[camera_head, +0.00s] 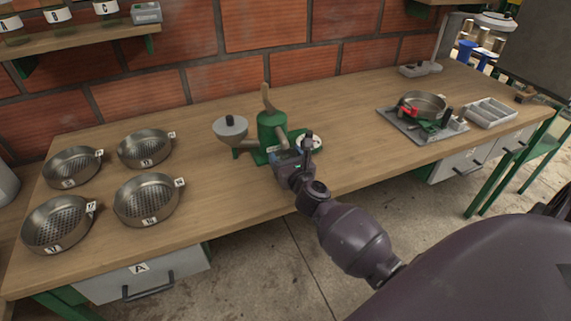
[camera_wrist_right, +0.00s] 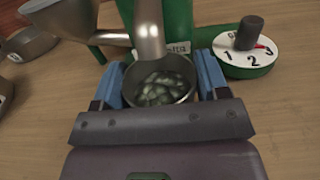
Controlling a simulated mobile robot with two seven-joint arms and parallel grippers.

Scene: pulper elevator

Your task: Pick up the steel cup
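The steel cup (camera_wrist_right: 187,70) stands beneath the spout of the green pulper (camera_wrist_right: 180,20) in the right wrist view. It holds greenish beans (camera_wrist_right: 158,90). The blue fingers of my right gripper (camera_wrist_right: 160,85) are on either side of the cup, very near or touching its wall. Whether they press on it cannot be told. In the head view my right gripper (camera_head: 286,165) is in front of the green pulper (camera_head: 271,135) and hides the cup. My left gripper is not in view.
A numbered dial (camera_wrist_right: 245,58) is beside the pulper, close to my right finger. Several perforated steel bowls (camera_head: 147,198) stand on the left of the wooden table (camera_head: 215,175). A grey tray (camera_head: 395,125) with a pan and a white divided tray (camera_head: 491,113) are at right.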

